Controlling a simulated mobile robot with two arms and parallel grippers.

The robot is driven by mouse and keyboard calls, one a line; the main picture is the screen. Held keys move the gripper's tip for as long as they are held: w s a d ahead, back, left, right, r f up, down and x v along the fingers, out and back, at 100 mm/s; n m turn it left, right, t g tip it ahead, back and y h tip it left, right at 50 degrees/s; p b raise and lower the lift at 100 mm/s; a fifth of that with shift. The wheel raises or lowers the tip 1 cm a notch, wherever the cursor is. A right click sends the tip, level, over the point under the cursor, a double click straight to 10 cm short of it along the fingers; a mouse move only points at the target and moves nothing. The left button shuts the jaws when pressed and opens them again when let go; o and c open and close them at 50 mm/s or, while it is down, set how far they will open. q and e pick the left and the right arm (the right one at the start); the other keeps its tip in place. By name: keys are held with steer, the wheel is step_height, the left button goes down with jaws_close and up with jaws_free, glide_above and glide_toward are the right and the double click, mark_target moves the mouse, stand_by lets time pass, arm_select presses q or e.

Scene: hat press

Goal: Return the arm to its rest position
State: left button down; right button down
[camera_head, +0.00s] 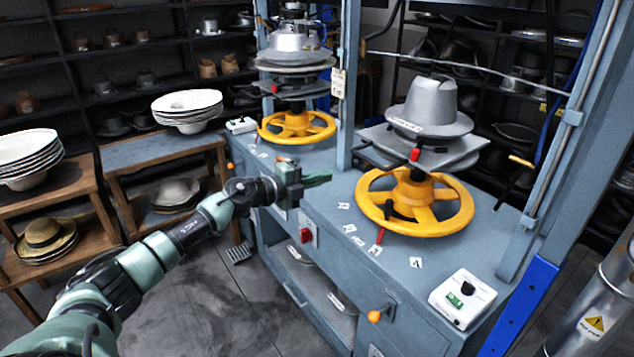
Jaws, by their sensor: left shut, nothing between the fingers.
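My left arm (165,245) comes in from the lower left and reaches toward the front edge of the blue-grey press bench. My left gripper (318,179) is at its end, near the bench's front edge and left of the nearer yellow handwheel. It is shut and holds nothing. My right gripper is not in view.
The bench (345,265) carries two presses with yellow handwheels (452,207) (297,125) and metal hat moulds (430,105). A white control box (462,298) stands at the right. Wooden stands with white hat stacks (187,106) are at left. The floor (200,305) below is clear.

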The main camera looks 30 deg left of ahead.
arm_select(q)
steer(key=s+f+n+g+y, duration=0.15)
steer(key=s+f+n, duration=0.35)
steer(key=f, duration=0.9)
steer(key=s+f+n+g+y, duration=0.1)
steer(key=s+f+n+y, duration=0.45)
steer(key=f, duration=0.95)
steer(key=s+f+n+g, duration=0.25)
steer(key=s+f, duration=0.45)
steer(key=f, duration=0.7)
steer(key=s+d+f+n+g+b, duration=0.1)
steer(key=s+d+f+n+g, duration=0.15)
steer(key=s+f, duration=0.65)
steer(key=s+d+f+n+g, duration=0.1)
steer(key=s+d+f+n, duration=0.15)
steer(key=s+f, duration=0.6)
steer(key=s+d+f+g, duration=0.2)
steer(key=s+d, duration=0.1)
steer(key=s, duration=0.6)
steer(key=s+d+f+n+g, duration=0.1)
steer(key=s+d, duration=0.3)
steer(key=s, duration=0.5)
steer(key=s+d+f+n+g, duration=0.1)
steer(key=s+d+f, duration=0.3)
steer(key=s, duration=0.5)
steer(key=shift+s+d+g+h, duration=0.15)
steer(key=shift+s+g+h, duration=0.2)
steer(key=shift+g, duration=0.5)
